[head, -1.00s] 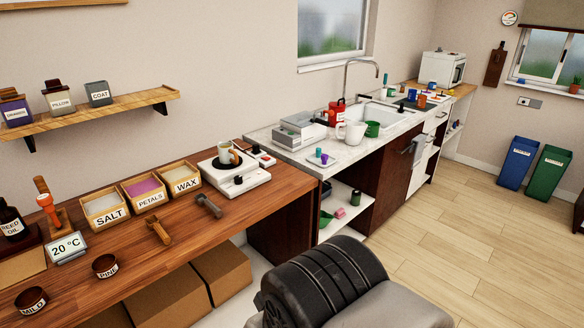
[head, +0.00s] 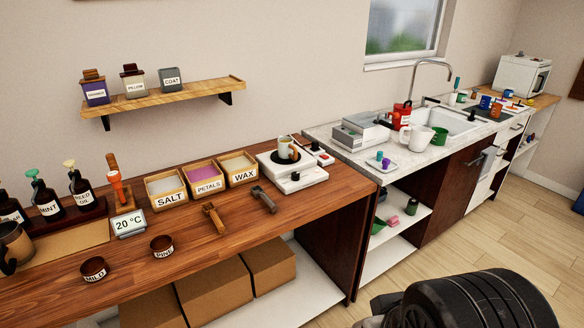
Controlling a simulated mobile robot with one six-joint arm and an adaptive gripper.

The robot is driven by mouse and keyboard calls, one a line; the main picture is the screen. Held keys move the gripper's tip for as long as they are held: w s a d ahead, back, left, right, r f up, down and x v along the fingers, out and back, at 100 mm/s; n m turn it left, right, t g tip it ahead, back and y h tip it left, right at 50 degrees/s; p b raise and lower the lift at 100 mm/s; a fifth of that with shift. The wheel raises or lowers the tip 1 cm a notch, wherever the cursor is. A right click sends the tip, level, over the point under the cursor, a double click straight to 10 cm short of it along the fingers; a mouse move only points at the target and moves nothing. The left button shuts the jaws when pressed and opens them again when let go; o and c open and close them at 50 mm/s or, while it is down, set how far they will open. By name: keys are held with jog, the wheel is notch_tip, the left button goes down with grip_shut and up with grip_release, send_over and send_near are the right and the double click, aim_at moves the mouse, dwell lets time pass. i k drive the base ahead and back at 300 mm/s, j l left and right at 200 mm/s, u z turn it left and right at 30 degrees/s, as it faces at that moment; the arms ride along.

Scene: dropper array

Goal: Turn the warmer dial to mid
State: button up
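The warmer (head: 291,172) is a white box at the right end of the wooden counter, in the head view. A dark round plate on its top carries a small cup (head: 288,153) with a brown part. A small black dial (head: 295,176) sits on the warmer's front part; its setting is too small to read. My gripper is not clearly seen; only a dark, rounded part of my arm shows at the bottom right, well apart from the warmer.
A small white unit with a red part (head: 318,154) stands behind the warmer. Bins of salt (head: 168,202), petals and wax (head: 242,180) stand left of it. Open floor (head: 420,262) lies before the cabinets.

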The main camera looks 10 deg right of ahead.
aim_at(294, 176)
jog(key=i+l, duration=0.2)
jog(key=i, duration=0.3)
jog(key=i+l+z, duration=0.1)
jog(key=i, duration=0.45)
jog(key=i+l, duration=0.25)
jog(key=i, duration=0.25)
jog(key=i+l+z, duration=0.1)
jog(key=i, duration=0.4)
